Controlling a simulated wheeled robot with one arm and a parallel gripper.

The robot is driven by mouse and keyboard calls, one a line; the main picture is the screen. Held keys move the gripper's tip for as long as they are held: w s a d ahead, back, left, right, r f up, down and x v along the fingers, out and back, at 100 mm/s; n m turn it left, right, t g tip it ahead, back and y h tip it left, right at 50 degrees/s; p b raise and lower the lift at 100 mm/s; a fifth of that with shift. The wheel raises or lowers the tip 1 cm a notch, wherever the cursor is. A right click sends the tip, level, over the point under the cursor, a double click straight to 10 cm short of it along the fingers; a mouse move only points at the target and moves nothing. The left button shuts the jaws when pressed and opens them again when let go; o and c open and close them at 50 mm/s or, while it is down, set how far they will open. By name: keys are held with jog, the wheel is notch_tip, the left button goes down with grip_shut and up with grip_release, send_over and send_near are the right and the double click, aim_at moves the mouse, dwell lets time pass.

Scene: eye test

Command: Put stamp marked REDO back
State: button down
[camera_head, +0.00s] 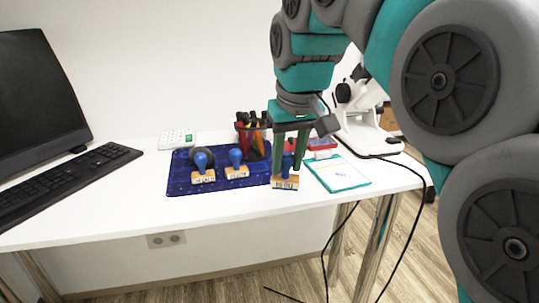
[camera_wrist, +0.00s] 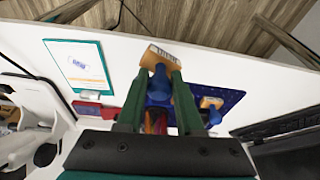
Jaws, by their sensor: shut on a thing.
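My gripper (camera_head: 287,160) is shut on the blue handle of a stamp with a wooden base (camera_head: 285,183). The held stamp is roughly upright at the right front of the dark blue mat (camera_head: 222,182); I cannot tell whether it touches the surface. In the wrist view its wooden base (camera_wrist: 160,56) shows beyond my fingertips (camera_wrist: 158,80). Two similar blue-handled stamps stand on the mat, one at left (camera_head: 203,177) and one in the middle (camera_head: 237,171). Labels are on the bases, but they are too small to read, so I cannot tell which says REDO.
A pen cup (camera_head: 252,140) stands behind the mat. A teal-edged notepad (camera_head: 338,173), a red box-like item (camera_head: 322,143) and a white microscope (camera_head: 365,125) are at right. A keyboard (camera_head: 65,183), monitor (camera_head: 38,100) and white calculator (camera_head: 177,139) are at left. The desk's front edge is close.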

jog(key=w+a, duration=0.1)
jog(key=w, duration=0.3)
jog(key=w+a+f+p, duration=0.1)
jog(key=w, duration=0.4)
jog(key=w+a, duration=0.1)
jog(key=w, duration=0.4)
jog(key=shift+a+f+p, duration=0.25)
jog(key=shift+a+p, duration=0.15)
jog(key=shift+s+f, duration=0.1)
jog(key=shift+f, duration=1.65)
jog(key=c, duration=0.6)
grip_release()
jog(key=shift+f, duration=0.1)
jog(key=shift+o, duration=0.2)
